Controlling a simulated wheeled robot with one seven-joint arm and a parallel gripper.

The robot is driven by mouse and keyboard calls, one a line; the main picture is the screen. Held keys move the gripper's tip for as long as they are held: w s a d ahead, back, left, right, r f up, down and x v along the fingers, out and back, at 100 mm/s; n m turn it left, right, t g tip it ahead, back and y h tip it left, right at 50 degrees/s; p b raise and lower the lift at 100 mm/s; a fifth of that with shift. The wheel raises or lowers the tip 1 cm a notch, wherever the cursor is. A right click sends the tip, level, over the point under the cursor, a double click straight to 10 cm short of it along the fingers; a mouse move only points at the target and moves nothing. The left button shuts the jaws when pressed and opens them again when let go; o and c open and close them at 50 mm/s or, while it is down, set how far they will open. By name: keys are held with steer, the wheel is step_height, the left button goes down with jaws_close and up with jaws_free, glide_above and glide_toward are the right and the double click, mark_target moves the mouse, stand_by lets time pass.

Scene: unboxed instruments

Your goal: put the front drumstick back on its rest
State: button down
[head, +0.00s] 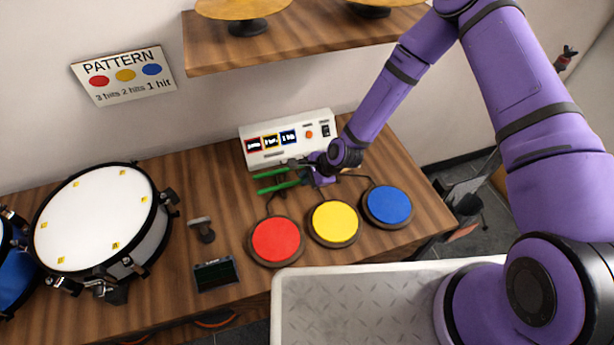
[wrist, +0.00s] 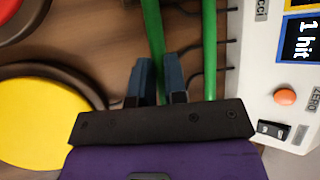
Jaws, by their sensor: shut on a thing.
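Two green drumsticks lie side by side in front of the white control box. The front drumstick (head: 277,188) is nearer the coloured pads; the other drumstick (head: 270,174) is closer to the box. My gripper (head: 309,172) is at their right ends, partly hiding them. In the wrist view my gripper (wrist: 158,82) is shut on the front drumstick (wrist: 153,35), which runs between its fingers. The other drumstick (wrist: 209,45) passes to the right of the fingers, apart from them. I cannot make out the drumstick's rest, nor whether the stick touches the table.
Red (head: 276,240), yellow (head: 335,222) and blue (head: 387,205) pads stand in front, with cables behind them. The white control box (head: 262,156) is behind. A small grey stand (head: 202,229), a dark flat device (head: 215,274) and a drum (head: 92,217) are left. A shelf (head: 290,42) overhangs the back.

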steer(key=shift+f, duration=0.45)
steer(key=c, duration=1.1)
jaws_free()
steer(key=v, duration=1)
steer(key=shift+d+r, duration=0.2)
steer(key=shift+r, duration=0.15)
